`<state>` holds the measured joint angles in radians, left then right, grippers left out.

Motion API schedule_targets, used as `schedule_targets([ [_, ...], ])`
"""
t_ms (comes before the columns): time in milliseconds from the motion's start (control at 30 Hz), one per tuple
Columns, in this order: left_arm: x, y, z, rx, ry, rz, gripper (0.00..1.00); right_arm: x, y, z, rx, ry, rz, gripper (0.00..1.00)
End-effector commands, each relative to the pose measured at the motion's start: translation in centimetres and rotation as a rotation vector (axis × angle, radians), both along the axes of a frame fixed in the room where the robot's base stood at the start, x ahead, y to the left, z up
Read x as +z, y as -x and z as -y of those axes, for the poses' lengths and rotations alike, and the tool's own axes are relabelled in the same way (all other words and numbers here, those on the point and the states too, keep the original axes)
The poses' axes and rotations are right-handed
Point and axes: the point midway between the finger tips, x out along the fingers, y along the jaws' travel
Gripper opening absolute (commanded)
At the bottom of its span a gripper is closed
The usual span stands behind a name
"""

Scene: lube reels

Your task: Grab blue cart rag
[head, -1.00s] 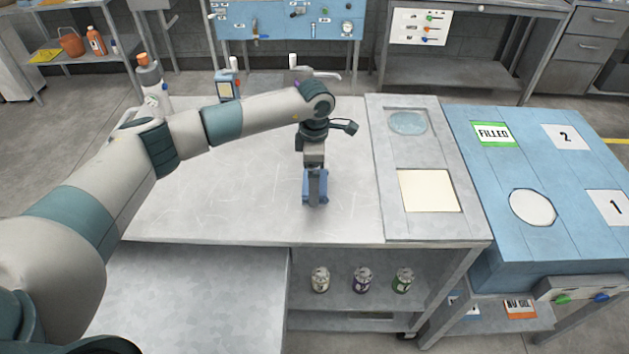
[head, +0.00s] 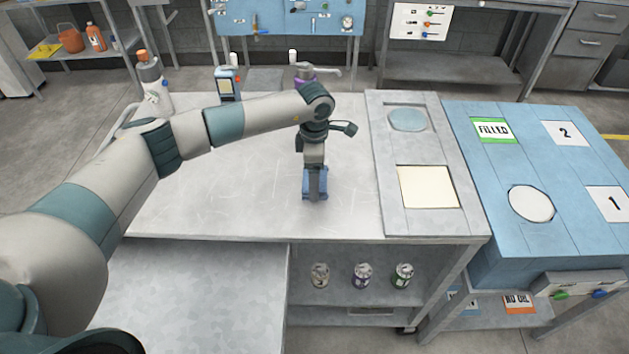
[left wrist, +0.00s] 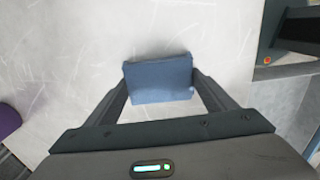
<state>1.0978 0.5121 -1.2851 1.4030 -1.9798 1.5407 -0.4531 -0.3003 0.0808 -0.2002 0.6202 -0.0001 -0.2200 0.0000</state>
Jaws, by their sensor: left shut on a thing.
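The blue rag (left wrist: 160,80) is a small folded block between the fingers of my left gripper (left wrist: 165,95) in the left wrist view. In the head view the blue rag (head: 308,188) shows on both sides of my left gripper (head: 315,196), over the grey metal tabletop (head: 230,190). My left gripper points down and is shut on the rag. I cannot tell whether the rag touches the tabletop. My right gripper is not in view.
A blue cart (head: 500,220) with number cards and a FILLED label stands at right. A blue device (head: 228,84) and a white bottle (head: 148,72) stand at the back. Tabletop around the gripper is clear.

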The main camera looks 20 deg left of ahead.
Motion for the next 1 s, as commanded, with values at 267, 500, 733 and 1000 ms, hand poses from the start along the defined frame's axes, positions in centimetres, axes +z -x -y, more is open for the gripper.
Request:
schedule_targets([
  [267,0.5,-0.1,0.0,0.0,-0.001,0.002,0.56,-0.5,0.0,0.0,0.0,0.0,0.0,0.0],
  [500,2.9,-0.1,0.0,0.0,0.001,0.004,0.56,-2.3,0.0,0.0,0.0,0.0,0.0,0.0],
  [733,5.8,2.3,2.6,-0.006,0.002,0.005,0.56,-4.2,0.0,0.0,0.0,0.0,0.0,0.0],
  [1000,8.9,5.8,6.5,-0.005,0.001,0.004,0.56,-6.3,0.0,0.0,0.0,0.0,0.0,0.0],
])
